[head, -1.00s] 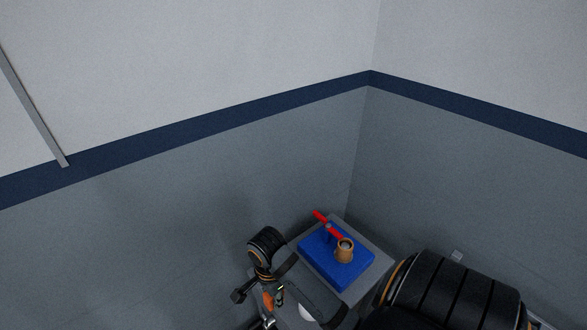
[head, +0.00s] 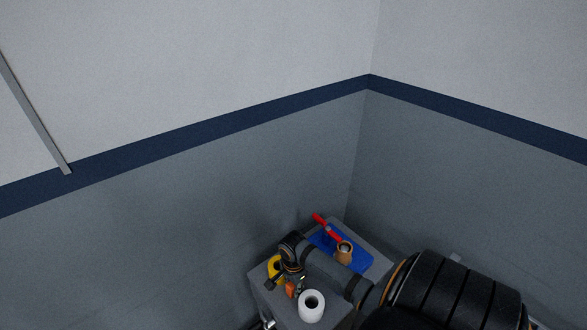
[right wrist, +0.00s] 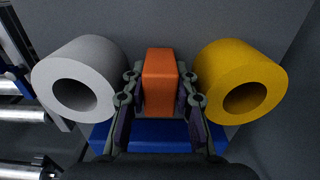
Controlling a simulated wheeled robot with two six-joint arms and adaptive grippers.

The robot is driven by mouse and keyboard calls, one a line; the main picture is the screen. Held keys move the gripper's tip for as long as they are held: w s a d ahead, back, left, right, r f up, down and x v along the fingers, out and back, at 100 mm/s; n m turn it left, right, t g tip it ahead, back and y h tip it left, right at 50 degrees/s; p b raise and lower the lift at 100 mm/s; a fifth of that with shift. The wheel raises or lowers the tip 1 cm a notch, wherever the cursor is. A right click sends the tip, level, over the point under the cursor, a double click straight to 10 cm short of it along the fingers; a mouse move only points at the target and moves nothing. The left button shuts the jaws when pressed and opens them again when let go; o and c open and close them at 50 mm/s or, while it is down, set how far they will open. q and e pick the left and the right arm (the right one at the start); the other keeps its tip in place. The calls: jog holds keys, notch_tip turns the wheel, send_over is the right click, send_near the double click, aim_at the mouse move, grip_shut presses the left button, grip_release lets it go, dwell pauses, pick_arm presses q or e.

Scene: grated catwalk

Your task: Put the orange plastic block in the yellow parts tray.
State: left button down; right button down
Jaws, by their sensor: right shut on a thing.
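The orange plastic block (right wrist: 160,82) stands between the two fingers of my right gripper (right wrist: 160,100) in the right wrist view, and the fingers are shut on it. In the head view the orange block (head: 290,289) shows small below my right gripper (head: 284,285), above the grey table or close to its top. I cannot tell if it touches the table. No yellow parts tray shows in either view. My left gripper is not in view.
A white roll (head: 311,306) and a yellow roll (head: 274,268) stand on the grey table (head: 263,293), one on each side of the block. A blue slab (head: 357,258) behind bears a tan mug (head: 344,250) and a red-handled thing (head: 321,219). Walls meet behind the table.

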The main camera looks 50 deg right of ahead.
jog(key=shift+f, duration=0.2)
jog(key=c, duration=1.3)
grip_release()
jog(key=shift+c, duration=0.2)
